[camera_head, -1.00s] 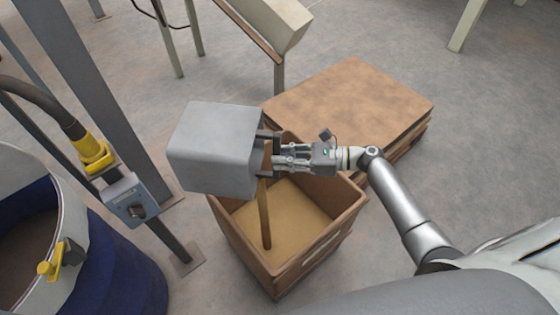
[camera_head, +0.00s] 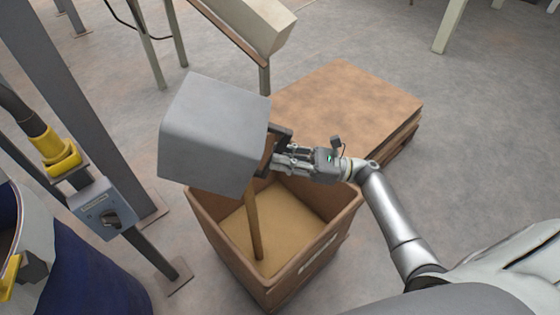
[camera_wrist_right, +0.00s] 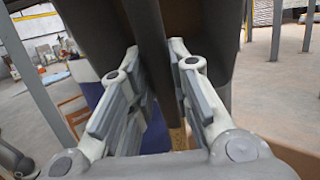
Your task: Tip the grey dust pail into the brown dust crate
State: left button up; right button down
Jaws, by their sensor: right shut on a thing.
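The grey dust pail (camera_head: 212,130) is in my right gripper (camera_head: 275,158), tipped over, above the left back part of the brown dust crate (camera_head: 318,238). Its closed outer faces point up and left; its mouth is hidden from the head view. A narrow brown column (camera_head: 254,225), which looks like falling dust, runs from under the pail down to the tan dust (camera_head: 285,220) in the crate. In the right wrist view, the fingers (camera_wrist_right: 160,75) are closed on a dark grey part of the pail. My left gripper is not in view.
A low brown slab stack (camera_head: 350,100) lies right behind the crate. A blue drum (camera_head: 85,270) and a grey post with a switch box (camera_head: 103,210) stand at left. A sloped chute (camera_head: 245,25) is behind the pail. Floor at right is clear.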

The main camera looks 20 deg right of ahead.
jog(key=shift+s+d+f+t+y+b, duration=0.25)
jog(key=shift+f+y+b, duration=0.4)
jog(key=shift+b, duration=1)
jog(key=shift+d+f+t+y+b, duration=0.25)
jog(key=shift+f+t+y+b, duration=0.25)
jog(key=shift+b, duration=1.15)
jog(key=shift+s+d+f+t+y+b, duration=0.2)
jog(key=shift+f+y+b, duration=0.5)
jog(key=shift+b, duration=0.95)
jog(key=shift+w+r, duration=0.1)
